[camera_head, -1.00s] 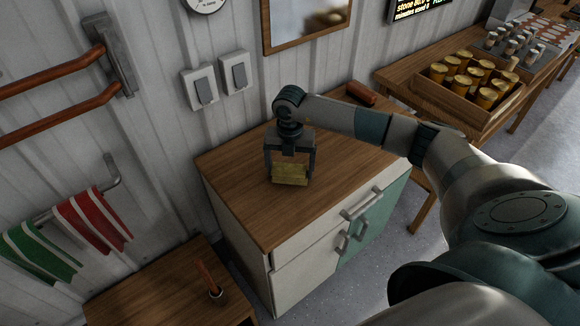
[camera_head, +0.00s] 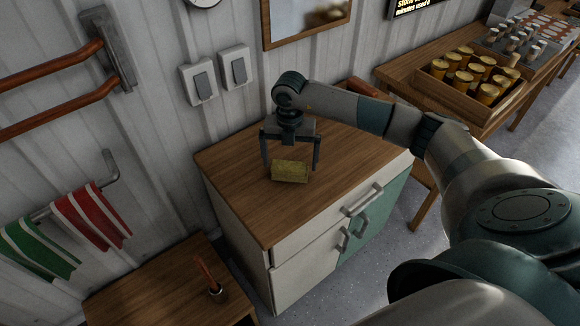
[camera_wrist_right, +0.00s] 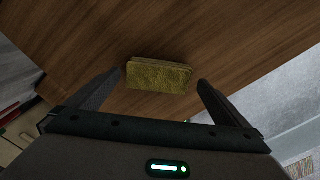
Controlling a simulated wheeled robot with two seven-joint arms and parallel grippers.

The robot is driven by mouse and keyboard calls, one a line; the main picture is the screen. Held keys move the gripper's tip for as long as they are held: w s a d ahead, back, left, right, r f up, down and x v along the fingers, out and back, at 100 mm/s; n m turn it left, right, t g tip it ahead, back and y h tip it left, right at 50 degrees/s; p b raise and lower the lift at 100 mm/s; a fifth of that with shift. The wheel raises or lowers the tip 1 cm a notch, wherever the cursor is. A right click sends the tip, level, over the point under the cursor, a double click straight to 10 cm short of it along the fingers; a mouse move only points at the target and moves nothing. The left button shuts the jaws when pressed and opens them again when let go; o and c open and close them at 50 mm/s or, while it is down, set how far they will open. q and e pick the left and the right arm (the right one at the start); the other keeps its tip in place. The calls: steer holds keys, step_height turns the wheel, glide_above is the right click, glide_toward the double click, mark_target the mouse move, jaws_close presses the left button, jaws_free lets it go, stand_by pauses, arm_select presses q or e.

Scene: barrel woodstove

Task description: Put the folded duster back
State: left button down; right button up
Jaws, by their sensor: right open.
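The folded duster (camera_head: 290,171), a small yellow block of cloth, lies on the wooden top of the cabinet (camera_head: 240,205). My right gripper (camera_head: 291,172) is open above and around it, with a finger to either side. In the right wrist view the duster (camera_wrist_right: 158,76) lies on the wood just beyond and between the two spread fingertips (camera_wrist_right: 158,80), with gaps on both sides. Nothing is held in it. My left gripper is not in view.
Behind the cabinet is a wall with two switches (camera_head: 198,84) and a mirror (camera_head: 305,20). A reddish-brown object (camera_head: 363,87) lies at the cabinet's back right. A crate of jars (camera_head: 470,95) stands on the table to the right. Red and green cloths (camera_head: 90,215) hang at left.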

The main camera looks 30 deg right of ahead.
mark_target(290, 166)
step_height(290, 166, up, 9)
steer(key=b, duration=0.3)
steer(key=shift+r, duration=0.1)
stand_by(2.6)
